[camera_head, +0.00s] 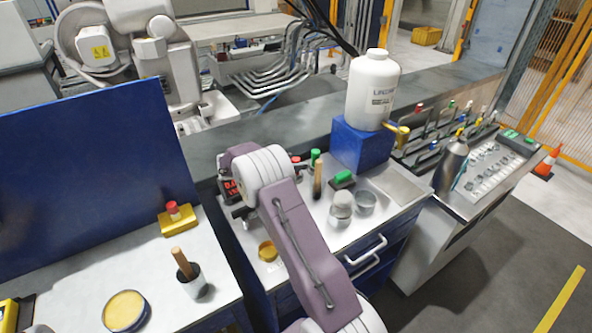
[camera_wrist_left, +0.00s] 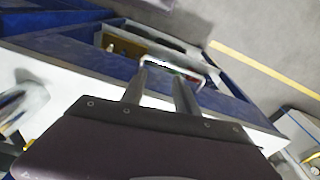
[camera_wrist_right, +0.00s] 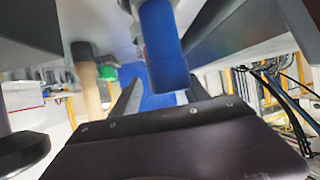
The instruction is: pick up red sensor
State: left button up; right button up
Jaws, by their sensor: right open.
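Several small red-topped things show in the head view. One stands on a yellow block (camera_head: 180,222) on the left bench, one is partly hidden behind my right wrist, and a red-capped one (camera_head: 420,108) stands in the rack at right. I cannot tell which is the red sensor. My right gripper (camera_wrist_right: 160,95) is open and empty in the right wrist view, with a blue cylinder (camera_wrist_right: 165,45) just beyond its fingers. In the head view it is mostly hidden behind my wrist.
A white bottle (camera_head: 373,85) stands on a blue box (camera_head: 358,148). A wooden-handled tool (camera_head: 318,180), metal cups and a green-topped block (camera_head: 343,179) crowd the middle bench. A blue panel (camera_head: 90,170) rises at left. A pot (camera_head: 192,283) stands on the left bench.

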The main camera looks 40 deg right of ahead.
jog(key=shift+a, duration=0.15)
jog(key=c, duration=0.7)
grip_shut()
notch_tip(320, 180, up, 10)
jog(key=shift+r+b, duration=0.1)
jog(key=shift+b, duration=0.2)
